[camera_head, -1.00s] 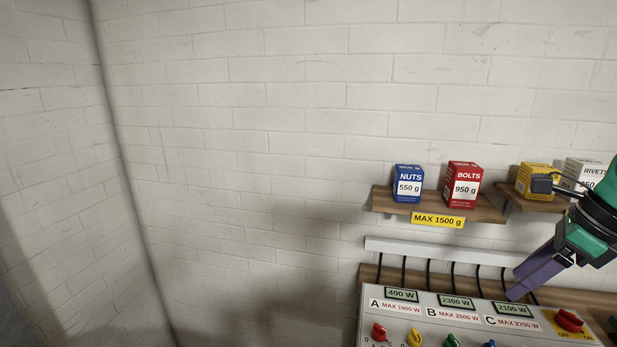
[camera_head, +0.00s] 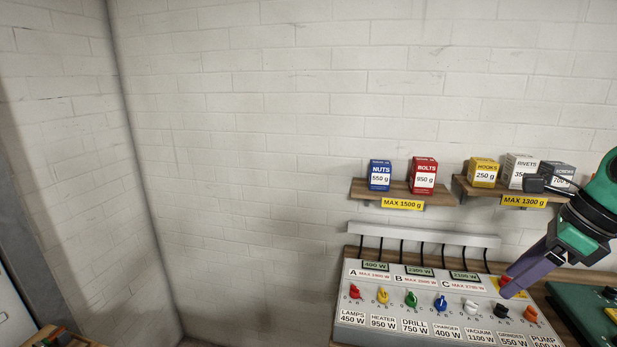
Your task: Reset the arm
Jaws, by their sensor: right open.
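My right gripper (camera_head: 518,277) comes in from the right on its green and black arm. Its purple fingers point down and left, over the right end of the control panel. It is open and no object shows between its fingers. The fingertips overlap the red switch (camera_head: 506,281) on its yellow plate in the picture; I cannot tell whether they touch it. My left gripper is not in view.
The control panel (camera_head: 432,322) carries several coloured knobs and three displays. Above it, the left shelf (camera_head: 398,190) holds a blue nuts box (camera_head: 380,175) and red bolts box (camera_head: 423,176). The right shelf (camera_head: 470,191) holds several boxes. A green case (camera_head: 585,310) stands right.

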